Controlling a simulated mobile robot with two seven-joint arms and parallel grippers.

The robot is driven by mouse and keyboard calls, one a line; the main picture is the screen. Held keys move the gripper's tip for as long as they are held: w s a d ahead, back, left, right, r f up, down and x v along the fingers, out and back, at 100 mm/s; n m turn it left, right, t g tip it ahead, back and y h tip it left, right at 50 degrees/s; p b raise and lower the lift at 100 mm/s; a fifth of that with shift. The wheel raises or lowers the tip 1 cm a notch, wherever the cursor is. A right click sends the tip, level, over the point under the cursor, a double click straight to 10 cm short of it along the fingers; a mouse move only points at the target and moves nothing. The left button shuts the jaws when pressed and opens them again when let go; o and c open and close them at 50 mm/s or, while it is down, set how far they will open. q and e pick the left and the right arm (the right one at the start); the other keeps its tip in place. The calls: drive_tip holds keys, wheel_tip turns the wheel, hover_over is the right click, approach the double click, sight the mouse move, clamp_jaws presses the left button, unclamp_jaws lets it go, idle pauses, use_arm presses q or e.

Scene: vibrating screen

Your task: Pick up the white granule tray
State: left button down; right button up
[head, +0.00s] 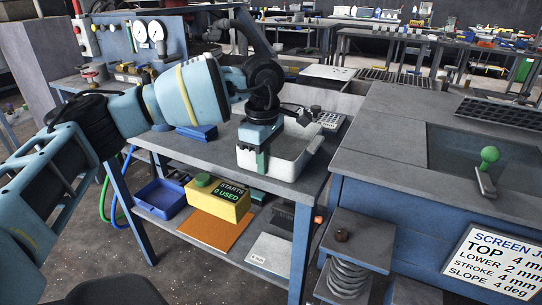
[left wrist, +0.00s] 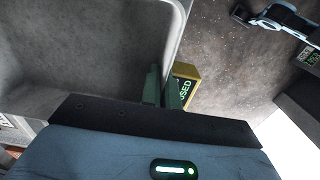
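The white granule tray (head: 291,160) is on the near right part of the grey workbench in the head view. Its pale inside and wall (left wrist: 95,45) fill the upper left of the left wrist view. My left gripper (head: 262,160) points down at the tray's near left wall. In the left wrist view its green fingers (left wrist: 162,86) are close together, one on each side of the wall, and look closed on it. My right gripper cannot be identified in either view.
The workbench (head: 215,152) holds a blue item (head: 197,132) left of the tray. Its lower shelf has a blue bin (head: 162,197) and a yellow box (head: 218,199). The blue screen machine (head: 400,190) stands close on the right, with a spring mount (head: 348,275) below.

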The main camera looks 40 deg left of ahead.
use_arm(q)
wheel_tip(320, 180, up, 28)
drive_tip(key=p, duration=0.8)
drive_tip(key=shift+p, duration=0.35)
